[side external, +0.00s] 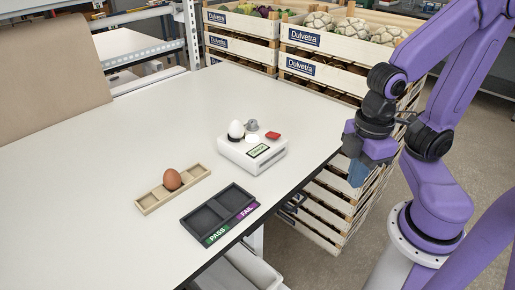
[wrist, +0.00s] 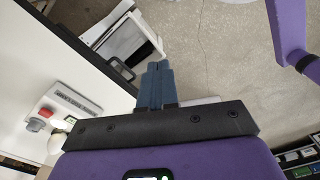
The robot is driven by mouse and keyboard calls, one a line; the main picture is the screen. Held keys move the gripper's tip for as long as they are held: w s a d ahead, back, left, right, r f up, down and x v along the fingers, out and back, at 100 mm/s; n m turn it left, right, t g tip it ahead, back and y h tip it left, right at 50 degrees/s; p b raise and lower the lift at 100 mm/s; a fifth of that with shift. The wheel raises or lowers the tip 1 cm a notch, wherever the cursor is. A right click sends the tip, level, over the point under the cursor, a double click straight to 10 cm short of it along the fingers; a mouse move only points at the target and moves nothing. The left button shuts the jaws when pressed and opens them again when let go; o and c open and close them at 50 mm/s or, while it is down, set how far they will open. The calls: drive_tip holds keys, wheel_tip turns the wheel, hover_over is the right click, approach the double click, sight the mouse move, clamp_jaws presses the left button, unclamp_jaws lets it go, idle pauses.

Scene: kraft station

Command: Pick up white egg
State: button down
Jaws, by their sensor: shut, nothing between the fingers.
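The white egg (side external: 236,129) stands upright on the left part of a white device (side external: 252,154) with a small screen, on the table. In the wrist view the device (wrist: 62,112) shows at the left, and a pale rounded shape that may be the egg (wrist: 56,144) is partly cut off by my gripper body. My gripper (side external: 357,174) hangs beyond the table's right edge, to the right of the egg and well apart from it. Its blue fingers (wrist: 157,80) are together and empty in the wrist view.
A brown egg (side external: 172,179) sits in a wooden tray (side external: 150,204). A dark two-compartment tray (side external: 190,224) marked PASS and FAIL lies near the table's front edge. Stacked wooden crates (side external: 318,70) stand behind the table. The left of the table (side external: 80,140) is clear.

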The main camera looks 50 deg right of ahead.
drive_tip(key=shift+c, duration=2.3)
unclamp_jaws()
wheel_tip(320, 180, up, 15)
drive_tip(key=n+h, duration=0.2)
drive_tip(key=n, duration=0.3)
hover_over(235, 120)
drive_tip(key=a, duration=0.2)
drive_tip(key=f, duration=0.5)
drive_tip(key=d+f, duration=0.1)
drive_tip(key=f, duration=0.5)
drive_tip(key=d+f, duration=0.1)
drive_tip(key=f, duration=0.4)
drive_tip(key=shift+f, duration=0.4)
